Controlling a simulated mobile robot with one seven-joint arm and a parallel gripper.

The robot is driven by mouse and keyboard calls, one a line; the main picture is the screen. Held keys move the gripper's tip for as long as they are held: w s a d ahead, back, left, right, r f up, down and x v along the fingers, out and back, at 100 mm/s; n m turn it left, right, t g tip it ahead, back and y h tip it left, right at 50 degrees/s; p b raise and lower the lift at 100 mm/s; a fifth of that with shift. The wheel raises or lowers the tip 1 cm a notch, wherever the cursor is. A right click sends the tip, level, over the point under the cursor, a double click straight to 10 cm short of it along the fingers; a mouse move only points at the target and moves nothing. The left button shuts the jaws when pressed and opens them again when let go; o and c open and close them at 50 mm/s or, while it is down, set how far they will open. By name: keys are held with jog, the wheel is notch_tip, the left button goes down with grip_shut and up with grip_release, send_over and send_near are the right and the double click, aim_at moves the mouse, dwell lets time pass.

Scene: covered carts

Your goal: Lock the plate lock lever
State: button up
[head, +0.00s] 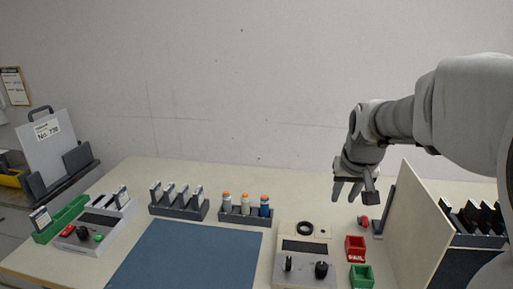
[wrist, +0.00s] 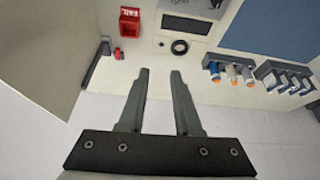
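My gripper (head: 354,192) hangs above the right part of the table, fingers pointing down. In the wrist view its two fingers (wrist: 160,72) are apart with nothing between them. No part is labelled as the plate lock lever. A small red-ended part (head: 363,221) sits by a dark upright bar (head: 388,208) beside the beige panel; in the wrist view the red part (wrist: 118,53) and bar (wrist: 97,60) are left of the fingers. A grey device (head: 305,275) has a small upright dark lever (head: 288,263) and a dark knob (head: 321,270). My gripper touches none of these.
The upright beige panel (head: 418,225) stands close to the right of my gripper. A red bin (head: 355,248) and a green bin (head: 361,276) stand in front. Bottles in a rack (head: 246,212) and a blue mat (head: 185,255) lie to the left.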

jog(key=w+d+f, duration=0.2)
jog(key=w+d, duration=0.2)
jog(key=d, duration=0.2)
jog(key=m+p, duration=0.1)
jog(key=m, duration=0.1)
send_near(365, 224)
jog(key=shift+g+h, duration=0.3)
jog(key=x, duration=0.5)
jog(key=p+x, duration=0.1)
jog(key=x, duration=0.2)
jog(key=shift+w+a, duration=0.1)
jog(key=shift+w, duration=0.2)
grip_shut()
jog(key=shift+r, duration=0.1)
